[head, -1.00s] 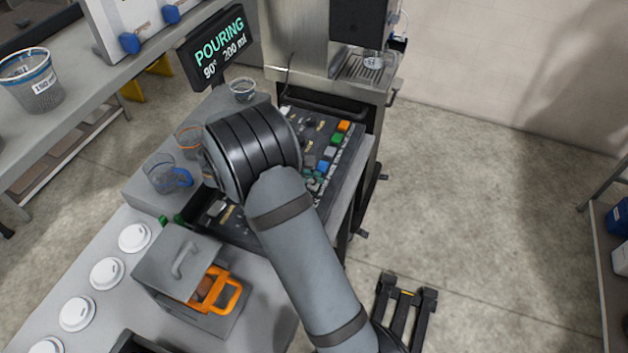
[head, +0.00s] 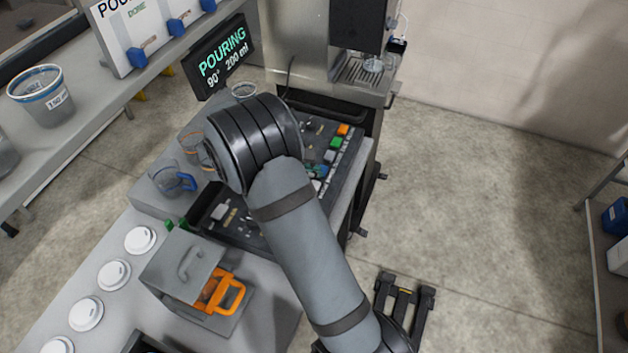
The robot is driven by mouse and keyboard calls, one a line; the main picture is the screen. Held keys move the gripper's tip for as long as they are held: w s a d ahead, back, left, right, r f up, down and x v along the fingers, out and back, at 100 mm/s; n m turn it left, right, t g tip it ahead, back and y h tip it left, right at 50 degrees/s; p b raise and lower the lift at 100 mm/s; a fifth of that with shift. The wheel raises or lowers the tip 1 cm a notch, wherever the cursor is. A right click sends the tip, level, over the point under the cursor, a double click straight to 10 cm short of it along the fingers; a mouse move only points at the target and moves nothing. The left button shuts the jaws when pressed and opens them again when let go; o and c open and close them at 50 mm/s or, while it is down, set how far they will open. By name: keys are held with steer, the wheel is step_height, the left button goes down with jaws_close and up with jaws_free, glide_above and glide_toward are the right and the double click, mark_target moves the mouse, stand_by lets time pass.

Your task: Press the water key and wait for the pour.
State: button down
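The key panel (head: 345,150) is a dark slanted board with rows of coloured keys, including an orange key (head: 343,130) and a green key (head: 336,142). A blue-teal patch (head: 319,171) shows among the keys beside my arm. My arm covers the middle of the panel, so I cannot tell which key is the water key. My gripper is hidden behind my arm. The display (head: 222,58) reads "POURING 90° 200 ml". A clear cup (head: 373,64) stands under the dispenser (head: 358,22) at the top; the water in it is too small to judge.
A cup with a blue handle (head: 172,180) and an orange-rimmed cup (head: 192,148) stand left of the panel. A grey box with an orange handle (head: 222,293) and white lids (head: 114,274) lie in front. Shelves stand at both sides; the right floor is mostly clear.

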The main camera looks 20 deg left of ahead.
steer(key=shift+r+p, duration=0.85)
steer(key=shift+r, duration=0.55)
steer(key=shift+f, duration=0.1)
step_height(320, 180, down, 2)
steer(key=shift+f+b, duration=0.1)
steer(key=shift+b, duration=1)
steer(key=shift+r, duration=0.25)
step_height(320, 180, up, 6)
steer(key=p, duration=0.5)
steer(key=shift+f, duration=0.2)
